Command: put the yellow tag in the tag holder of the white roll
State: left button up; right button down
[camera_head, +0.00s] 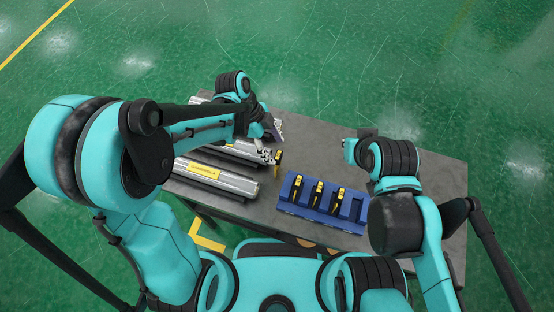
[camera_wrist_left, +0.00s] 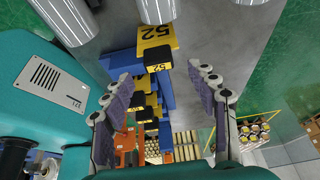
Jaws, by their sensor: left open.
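A yellow tag with a dark lower part (camera_head: 278,157) is at the right end of the middle silver-white roll (camera_head: 236,149). In the left wrist view a yellow tag marked 52 (camera_wrist_left: 157,35) shows just below the end of the middle roll (camera_wrist_left: 156,9). It looks to be at that roll's end; its holder is hidden, so I cannot tell how it is seated. My left gripper (camera_head: 271,144) is open beside it. Its spread fingers also show in the wrist view (camera_wrist_left: 160,72), with the tag beyond and between them. My right arm's gripper (camera_head: 352,150) is mostly hidden.
A blue rack (camera_head: 292,210) with several slots holds three black-and-yellow tags (camera_head: 317,192) at the table's front. A nearer roll (camera_head: 212,178) with a yellow label lies left of it. The grey table (camera_head: 440,178) is bare at the right and back.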

aim_at(278, 155)
pick_arm(q)
jog(key=b+x, duration=0.1)
jog(key=x, duration=0.4)
jog(key=shift+a, duration=0.15)
jog(key=c, duration=0.9)
